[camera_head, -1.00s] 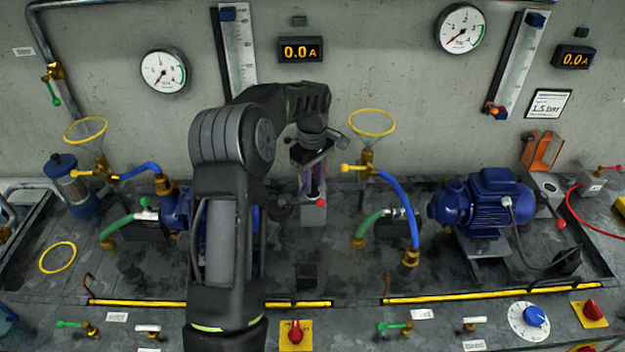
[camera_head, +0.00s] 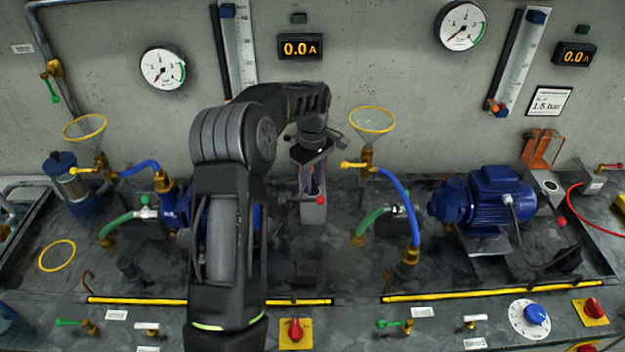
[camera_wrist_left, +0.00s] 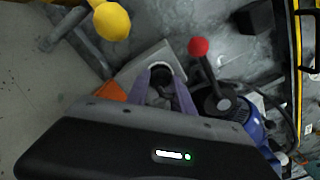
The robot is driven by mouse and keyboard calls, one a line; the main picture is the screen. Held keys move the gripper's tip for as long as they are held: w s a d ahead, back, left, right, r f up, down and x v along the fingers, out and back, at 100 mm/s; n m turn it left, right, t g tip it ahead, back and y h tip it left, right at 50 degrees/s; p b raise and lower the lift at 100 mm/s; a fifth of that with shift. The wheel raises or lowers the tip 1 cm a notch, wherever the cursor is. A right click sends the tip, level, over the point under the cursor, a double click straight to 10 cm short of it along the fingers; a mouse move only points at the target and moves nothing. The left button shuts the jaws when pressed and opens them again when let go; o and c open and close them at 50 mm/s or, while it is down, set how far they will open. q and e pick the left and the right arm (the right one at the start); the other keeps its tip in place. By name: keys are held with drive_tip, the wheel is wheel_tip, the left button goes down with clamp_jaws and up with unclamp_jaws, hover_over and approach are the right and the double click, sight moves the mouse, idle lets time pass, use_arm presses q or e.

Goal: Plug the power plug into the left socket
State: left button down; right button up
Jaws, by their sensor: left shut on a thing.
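My left gripper (camera_head: 311,182) points down over the left socket (camera_head: 313,212), a grey box on the bench by the back wall. A lever with a red ball (camera_head: 320,201) stands beside it. In the left wrist view, the two purple-grey fingers (camera_wrist_left: 160,92) reach to the socket's round opening (camera_wrist_left: 160,70). They are shut on a dark thing (camera_wrist_left: 160,96), which I take to be the power plug; it is mostly hidden. I cannot tell whether it is in the opening or just above it. My right gripper is not in view.
The red ball (camera_wrist_left: 198,47) of the lever is close beside the fingers. A funnel with a yellow rim (camera_head: 372,120) and a blue hose (camera_head: 398,205) stand right of the gripper. My arm partly hides the left blue motor (camera_head: 178,208). A second socket (camera_head: 547,186) is at the right.

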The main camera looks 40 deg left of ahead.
use_arm(q)
drive_tip(key=shift+f, duration=0.25)
drive_tip(key=c, duration=1)
unclamp_jaws()
drive_tip(key=shift+r+p, duration=2.05)
drive_tip(key=shift+r, duration=1)
drive_tip(key=shift+r, duration=0.15)
wheel_tip(320, 180, up, 8)
drive_tip(key=shift+f+b, duration=0.25)
drive_tip(key=shift+b, duration=0.5)
